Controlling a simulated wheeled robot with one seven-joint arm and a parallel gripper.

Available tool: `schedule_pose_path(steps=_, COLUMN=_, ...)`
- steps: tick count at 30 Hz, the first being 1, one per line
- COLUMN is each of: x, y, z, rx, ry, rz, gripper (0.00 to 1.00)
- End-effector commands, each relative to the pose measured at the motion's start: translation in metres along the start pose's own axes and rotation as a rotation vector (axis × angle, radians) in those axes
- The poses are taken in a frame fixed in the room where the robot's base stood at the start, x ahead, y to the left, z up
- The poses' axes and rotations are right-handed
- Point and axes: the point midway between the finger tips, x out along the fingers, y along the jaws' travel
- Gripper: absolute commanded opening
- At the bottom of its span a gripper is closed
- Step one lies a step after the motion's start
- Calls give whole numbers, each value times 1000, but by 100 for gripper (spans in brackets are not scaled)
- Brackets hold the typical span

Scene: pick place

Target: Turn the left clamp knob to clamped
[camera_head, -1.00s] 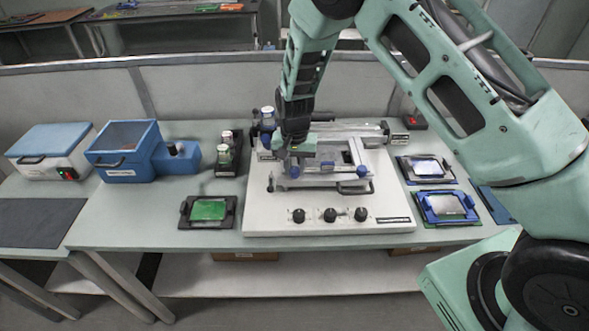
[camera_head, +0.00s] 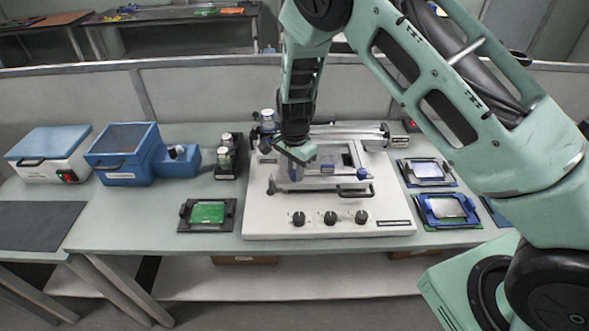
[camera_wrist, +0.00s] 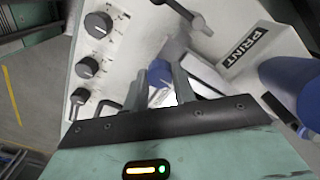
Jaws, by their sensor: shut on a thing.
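The left clamp knob (camera_wrist: 160,72) is blue and sits on the frame of the white printing fixture (camera_head: 262,215). In the wrist view it lies between the two grey fingers of my gripper (camera_wrist: 163,85), which are shut on it. In the head view my gripper (camera_head: 295,172) points down over the left side of the frame and hides much of the knob. The right clamp knob (camera_head: 362,173) is blue and stands apart at the frame's right side. I cannot tell whether the left knob is at its clamped mark.
Three black dials (camera_head: 330,217) line the fixture's front. A green board in a dark holder (camera_head: 229,214) lies to the left, and blue-framed boards (camera_head: 428,222) lie to the right. A large blue cylinder (camera_wrist: 295,85) is close on the right of the wrist view.

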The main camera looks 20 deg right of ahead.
Motion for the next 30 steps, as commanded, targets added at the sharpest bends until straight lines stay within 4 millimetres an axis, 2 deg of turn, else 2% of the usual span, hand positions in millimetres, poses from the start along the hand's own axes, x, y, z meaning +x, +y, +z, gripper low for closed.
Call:
schedule_pose_path(steps=15, x=-1, y=-1, z=0, rx=17, ry=1, rz=-3, gripper=4)
schedule_pose_path(steps=16, x=-1, y=-1, z=0, rx=17, ry=1, rz=-3, gripper=35)
schedule_pose_path(steps=18, x=-1, y=-1, z=0, rx=17, ry=1, rz=-3, gripper=48)
schedule_pose_path(steps=26, x=-1, y=0, z=0, rx=16, ry=0, rz=-1, gripper=48)
schedule_pose_path(steps=30, x=-9, y=-1, z=0, rx=15, ry=1, rz=-3, gripper=48)
